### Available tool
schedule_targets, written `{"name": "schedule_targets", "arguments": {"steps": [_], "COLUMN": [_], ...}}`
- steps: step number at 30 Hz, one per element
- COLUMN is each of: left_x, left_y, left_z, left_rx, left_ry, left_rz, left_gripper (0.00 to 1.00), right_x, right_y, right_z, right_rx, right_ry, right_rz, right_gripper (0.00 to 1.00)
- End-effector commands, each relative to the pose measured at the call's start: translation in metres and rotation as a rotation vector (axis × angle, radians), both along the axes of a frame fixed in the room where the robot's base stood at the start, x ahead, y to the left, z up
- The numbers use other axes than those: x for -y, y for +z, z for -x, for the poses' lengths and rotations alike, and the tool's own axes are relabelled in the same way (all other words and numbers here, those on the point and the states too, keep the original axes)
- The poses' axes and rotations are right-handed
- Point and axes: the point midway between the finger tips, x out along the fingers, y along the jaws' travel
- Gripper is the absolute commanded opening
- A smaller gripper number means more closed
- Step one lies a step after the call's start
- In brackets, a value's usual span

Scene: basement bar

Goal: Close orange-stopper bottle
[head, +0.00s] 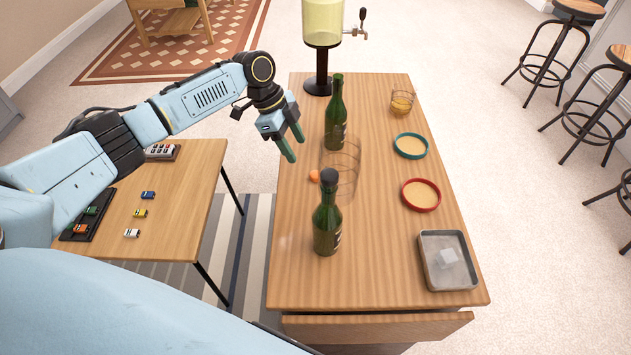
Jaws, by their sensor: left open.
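A green bottle (335,122) stands upright toward the back of the wooden table; no stopper shows in its neck. A small orange stopper (314,176) lies on the tabletop near the left edge, between the two bottles. A second green bottle (327,228) stands upright nearer to me, with a dark round stopper (329,177) on its top. My left gripper (292,143) is open and empty, pointing down near the table's left edge, left of the back bottle and above and left of the orange stopper. My right gripper is out of view.
A see-through glass vessel (347,160) stands close right of the orange stopper. A drink dispenser (322,25), a small glass (402,103), teal (410,146) and red (421,195) round dishes and a metal tray (448,261) occupy the table's back and right. A lower table (185,205) holds toy cars.

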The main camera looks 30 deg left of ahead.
Motion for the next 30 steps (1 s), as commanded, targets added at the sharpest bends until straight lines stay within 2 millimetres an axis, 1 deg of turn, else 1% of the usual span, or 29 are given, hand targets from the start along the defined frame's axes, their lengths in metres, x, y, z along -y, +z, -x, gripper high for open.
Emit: {"name": "schedule_targets", "arguments": {"steps": [1,7,10,18,22,26,30], "left_x": [0.003,0.013,0.016,0.016,0.016,0.02,0.027], "left_y": [-0.012,-0.035,-0.038,-0.037,-0.038,-0.045,-0.058], "left_z": [-0.001,-0.003,-0.003,-0.003,-0.004,-0.005,-0.008], "left_rx": [0.002,0.001,0.001,0.001,0.001,0.002,0.002], "left_ry": [-0.001,-0.001,-0.001,0.0,-0.001,-0.001,-0.001], "left_rz": [0.0,0.0,0.0,0.0,0.0,0.0,0.001], "left_gripper": [0.52,0.52,0.52,0.52,0.52,0.52,0.52], "right_x": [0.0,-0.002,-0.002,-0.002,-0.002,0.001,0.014], "right_y": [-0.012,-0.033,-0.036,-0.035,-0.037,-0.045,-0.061], "right_z": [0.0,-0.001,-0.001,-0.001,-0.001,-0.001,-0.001], "right_rx": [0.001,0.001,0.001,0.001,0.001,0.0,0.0], "right_ry": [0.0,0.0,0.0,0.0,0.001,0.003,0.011], "right_rz": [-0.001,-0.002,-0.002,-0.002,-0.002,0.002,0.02], "right_gripper": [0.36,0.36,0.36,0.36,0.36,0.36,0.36]}}
